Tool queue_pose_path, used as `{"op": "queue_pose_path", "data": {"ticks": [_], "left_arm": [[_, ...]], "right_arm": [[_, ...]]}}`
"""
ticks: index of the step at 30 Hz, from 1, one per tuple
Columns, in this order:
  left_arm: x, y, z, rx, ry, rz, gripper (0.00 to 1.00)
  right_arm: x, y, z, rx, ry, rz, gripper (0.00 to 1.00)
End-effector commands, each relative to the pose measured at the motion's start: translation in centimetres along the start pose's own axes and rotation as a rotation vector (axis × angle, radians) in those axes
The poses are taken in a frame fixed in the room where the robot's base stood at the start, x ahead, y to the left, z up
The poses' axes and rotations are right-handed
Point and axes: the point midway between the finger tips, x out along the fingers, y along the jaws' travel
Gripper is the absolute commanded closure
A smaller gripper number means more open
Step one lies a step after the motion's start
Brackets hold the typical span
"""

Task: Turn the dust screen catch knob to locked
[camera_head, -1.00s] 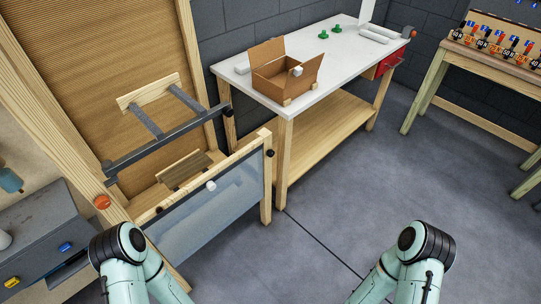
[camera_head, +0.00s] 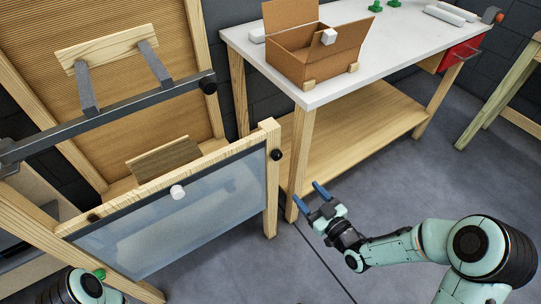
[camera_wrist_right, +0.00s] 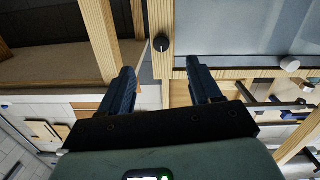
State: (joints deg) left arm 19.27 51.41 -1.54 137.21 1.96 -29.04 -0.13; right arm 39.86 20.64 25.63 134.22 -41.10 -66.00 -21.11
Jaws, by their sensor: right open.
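The dust screen (camera_head: 185,215) is a translucent blue-grey panel with a wooden top rail, low in front of the wooden frame. A round black knob (camera_head: 277,154) sits on the post at its right end, and it also shows in the right wrist view (camera_wrist_right: 161,42). A white knob (camera_head: 178,192) is on the screen's upper edge. No lock marking is readable. My right gripper (camera_head: 309,194) is open and empty, right of and below the black knob, apart from it. In the right wrist view its fingers (camera_wrist_right: 160,70) point toward the post, spread either side below the knob.
A grey metal bar (camera_head: 110,122) with a black knob (camera_head: 208,86) crosses above the screen. A white-topped workbench (camera_head: 330,90) with an open cardboard box (camera_head: 315,52) stands behind to the right. The floor (camera_head: 390,195) at right is clear.

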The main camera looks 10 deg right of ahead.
Motion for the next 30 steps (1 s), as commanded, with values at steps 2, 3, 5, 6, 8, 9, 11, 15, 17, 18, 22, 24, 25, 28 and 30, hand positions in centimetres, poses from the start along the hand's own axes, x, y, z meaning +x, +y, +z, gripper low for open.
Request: {"op": "queue_pose_path", "data": {"ticks": [2,3,5,6,8,9,11,15,17,18,22,24,25,28,30], "left_arm": [[0.9,-0.3,-0.4,-0.003,0.007,-0.003,1.00],[1.0,-0.3,-0.5,-0.004,0.009,-0.004,1.00],[1.1,-0.4,-0.5,-0.005,0.009,-0.005,1.00],[1.1,-0.5,-0.4,-0.006,0.007,-0.006,1.00],[1.3,-0.6,-0.2,-0.008,0.000,-0.009,1.00],[1.4,-0.8,0.0,-0.010,-0.007,-0.012,1.00],[1.7,-1.1,0.4,-0.014,-0.021,-0.018,1.00],[2.5,-2.0,1.6,-0.026,-0.063,-0.036,1.00],[2.9,-2.5,2.1,-0.032,-0.082,-0.044,1.00],[3.1,-2.7,2.5,-0.035,-0.096,-0.050,1.00],[3.5,-3.6,3.5,-0.047,-0.131,-0.066,1.00],[3.7,-3.9,4.0,-0.052,-0.149,-0.073,1.00],[3.8,-4.0,4.2,-0.054,-0.155,-0.075,1.00],[3.9,-4.3,4.6,-0.059,-0.170,-0.082,1.00],[4.0,-4.4,4.8,-0.061,-0.176,-0.085,1.00]], "right_arm": [[0.2,0.2,-0.5,-0.037,0.041,-0.002,0.37],[0.3,0.2,-0.8,-0.049,0.054,-0.004,0.37],[0.5,0.3,-1.2,-0.059,0.066,-0.005,0.37],[0.7,0.3,-1.3,-0.061,0.069,-0.006,0.37],[1.2,0.3,-1.3,-0.061,0.070,-0.006,0.37],[1.7,0.2,-1.4,-0.060,0.070,-0.006,0.37],[2.7,0.2,-1.4,-0.059,0.071,-0.007,0.37],[5.7,0.2,-1.5,-0.056,0.071,-0.006,0.37],[7.0,0.2,-1.6,-0.057,0.070,-0.006,0.37],[7.9,0.2,-1.6,-0.056,0.070,-0.005,0.37],[10.4,0.2,-1.8,-0.054,0.068,-0.005,0.37],[11.5,0.1,-2.0,-0.055,0.069,-0.005,0.37],[11.9,0.1,-1.9,-0.056,0.067,-0.006,0.37],[12.9,0.2,-2.0,-0.056,0.066,-0.005,0.37],[13.3,0.2,-2.0,-0.055,0.065,-0.005,0.37]]}}
